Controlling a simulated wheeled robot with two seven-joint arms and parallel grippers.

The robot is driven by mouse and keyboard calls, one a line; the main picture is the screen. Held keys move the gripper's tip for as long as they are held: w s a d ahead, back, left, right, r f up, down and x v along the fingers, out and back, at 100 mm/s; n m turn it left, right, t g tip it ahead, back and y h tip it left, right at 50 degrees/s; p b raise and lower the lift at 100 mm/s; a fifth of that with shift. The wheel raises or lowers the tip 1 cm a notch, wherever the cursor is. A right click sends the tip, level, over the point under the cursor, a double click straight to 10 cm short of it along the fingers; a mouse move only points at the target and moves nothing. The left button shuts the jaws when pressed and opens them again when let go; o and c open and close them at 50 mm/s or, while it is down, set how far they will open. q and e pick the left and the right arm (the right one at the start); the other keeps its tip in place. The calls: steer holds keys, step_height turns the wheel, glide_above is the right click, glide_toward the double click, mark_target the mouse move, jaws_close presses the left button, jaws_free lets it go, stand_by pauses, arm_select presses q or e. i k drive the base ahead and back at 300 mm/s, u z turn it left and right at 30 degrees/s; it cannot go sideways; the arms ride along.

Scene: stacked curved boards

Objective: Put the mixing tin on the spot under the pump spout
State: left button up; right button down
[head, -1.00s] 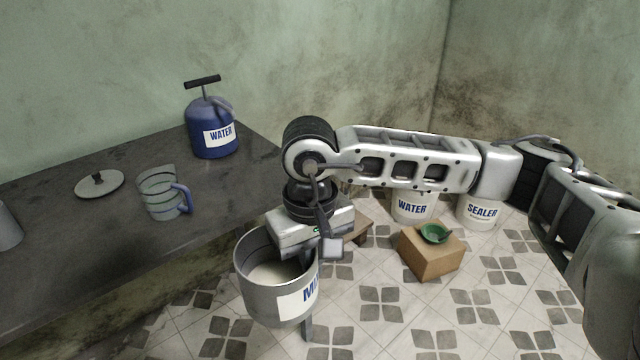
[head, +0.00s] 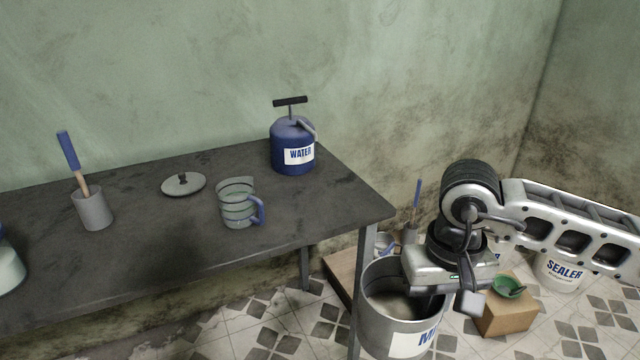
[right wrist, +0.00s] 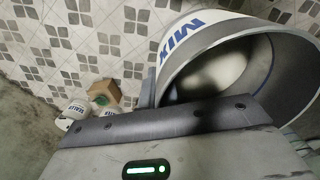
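The mixing tin (head: 372,320) is a grey metal bucket with a white label and blue lettering, pale inside. It hangs upright beyond the table's right end, below tabletop height. My right gripper (head: 452,288) is shut on its right rim. The tin also shows close up in the right wrist view (right wrist: 215,48), with "MIX" on its label. The pump (head: 292,148) is a blue can marked WATER with a black T-handle, near the table's back right corner. Its grey-blue spout (head: 306,127) points right and forward. No marked spot shows under it. My left gripper is out of view.
On the dark table (head: 150,245) stand a clear jug with blue handle (head: 238,205), a lid (head: 184,184) and a grey cup with a blue-handled tool (head: 92,208). Table between pump and right front corner is bare. A cardboard box (head: 508,315) and SEALER bucket (head: 562,270) stand on the floor.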

mark_target(306, 194)
steer(key=u, duration=0.4)
steer(key=i, duration=0.95)
steer(key=u, duration=0.15)
